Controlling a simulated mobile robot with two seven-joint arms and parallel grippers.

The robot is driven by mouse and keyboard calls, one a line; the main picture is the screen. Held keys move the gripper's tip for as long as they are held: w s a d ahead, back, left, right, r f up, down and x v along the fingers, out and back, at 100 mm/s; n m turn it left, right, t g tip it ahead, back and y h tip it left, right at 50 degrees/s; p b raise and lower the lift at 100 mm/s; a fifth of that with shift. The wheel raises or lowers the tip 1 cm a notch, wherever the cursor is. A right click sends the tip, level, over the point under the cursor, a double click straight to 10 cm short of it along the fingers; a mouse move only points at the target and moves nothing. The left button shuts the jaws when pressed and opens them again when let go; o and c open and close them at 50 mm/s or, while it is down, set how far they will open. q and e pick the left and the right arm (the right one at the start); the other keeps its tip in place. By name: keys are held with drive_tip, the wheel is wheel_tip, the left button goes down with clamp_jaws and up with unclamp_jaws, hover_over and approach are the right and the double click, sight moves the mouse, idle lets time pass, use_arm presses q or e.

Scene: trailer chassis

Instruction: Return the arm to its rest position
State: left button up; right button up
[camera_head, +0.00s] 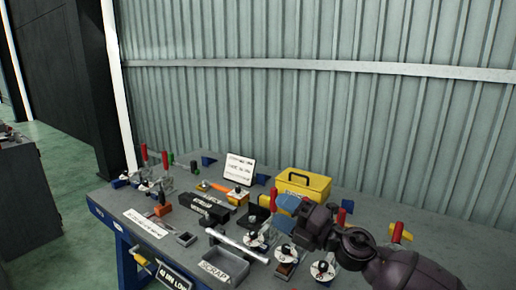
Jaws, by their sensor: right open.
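My right arm comes in from the lower right and reaches over the workbench (455,235). My right gripper (287,208) is at the end of the dark wrist, above the right-middle part of the bench and in front of the yellow toolbox (303,185). It is open, and I see nothing held in it. Its fingertips are small and hard to make out among the parts behind. My left gripper is not in view.
Toggle clamps with red handles (273,200) stand around the arm. A grey scrap tray (225,266), a black box (207,208) and a white sign (239,169) are on the bench. A corrugated wall (300,110) rises behind. The bench's far right is mostly clear.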

drive_tip(key=s+d+f+m+t+h, duration=0.3)
drive_tip(key=d+f+m+h, duration=0.4)
drive_tip(key=m, duration=0.4)
drive_tip(key=s+d+f+m+t+h, duration=0.3)
drive_tip(key=d+f+m+h, duration=0.3)
drive_tip(key=f+m, duration=0.4)
drive_tip(key=s+d+f+m+g+h, duration=0.2)
drive_tip(key=s+d+f+m, duration=0.2)
drive_tip(key=s+f, duration=0.4)
drive_tip(key=s+d+f+m+g+h, duration=0.2)
drive_tip(key=s+d+f+m, duration=0.3)
drive_tip(key=s+f, duration=0.4)
drive_tip(key=s+g, duration=0.1)
drive_tip(key=s, duration=0.3)
drive_tip(key=shift+s, duration=0.4)
